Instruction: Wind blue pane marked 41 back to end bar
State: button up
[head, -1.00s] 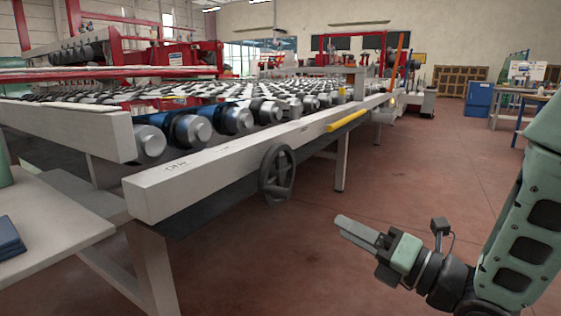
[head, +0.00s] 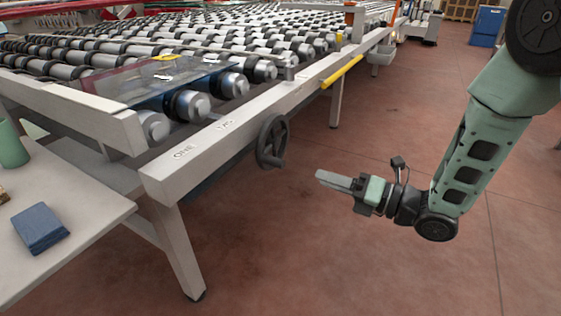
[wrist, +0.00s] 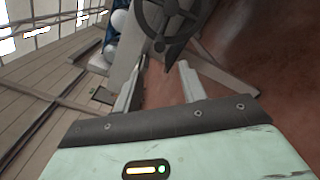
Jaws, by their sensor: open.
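A see-through blue pane (head: 185,84) lies on the rollers at the near end of the roller table. A dark handwheel (head: 271,142) with a crank knob is mounted on the side rail. It also shows at the top of the wrist view (wrist: 150,18). My gripper (head: 320,176) is open and empty, to the right of and slightly below the handwheel, apart from it. Its fingers point towards the wheel side.
The side rail (head: 215,140) bears labels, one reading "ONE", and a yellow bar (head: 342,72). A side table (head: 75,200) at the left holds a blue stack (head: 40,227) and a green cylinder (head: 12,145).

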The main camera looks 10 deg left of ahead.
aim_at(281, 164)
jog(key=x, duration=1.2)
grip_shut()
jog(key=shift+w+f, duration=0.1)
